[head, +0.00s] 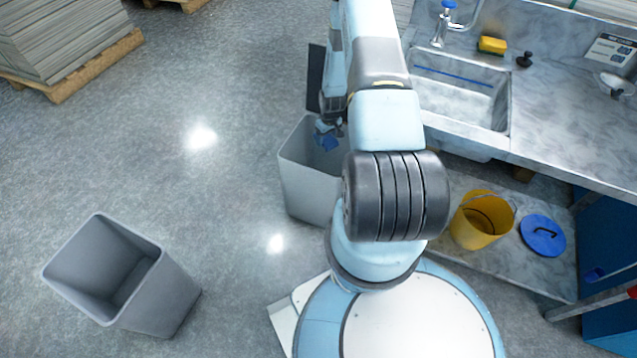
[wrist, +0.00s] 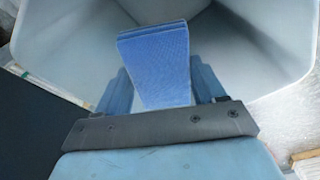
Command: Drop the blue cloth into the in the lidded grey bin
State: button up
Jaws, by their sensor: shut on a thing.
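The blue cloth (wrist: 158,65) is folded and held between the fingers of my gripper (wrist: 158,92). In the head view the cloth (head: 326,141) shows as a small blue patch below my gripper (head: 328,128), over the mouth of a grey bin (head: 308,180). That bin has a dark raised panel, apparently its lid (head: 316,78), at its back. In the wrist view the bin's pale inner walls (wrist: 262,45) surround the cloth. My arm hides the bin's right side. I cannot tell how far below the rim the cloth hangs.
A second grey bin (head: 165,290), open and without a lid, stands at the lower left. A counter with a sink (head: 455,90) and a yellow sponge (head: 492,45) is at the right. A yellow bucket (head: 480,222) and a blue lid (head: 542,236) sit on the low shelf.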

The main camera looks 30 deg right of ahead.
jog(key=o, duration=1.2)
jog(key=r, duration=0.4)
jog(key=s+r, duration=0.1)
jog(key=r, duration=0.8)
jog(key=shift+s+d+r, duration=0.1)
jog(key=shift+s+r, duration=0.2)
jog(key=shift+s, duration=0.05)
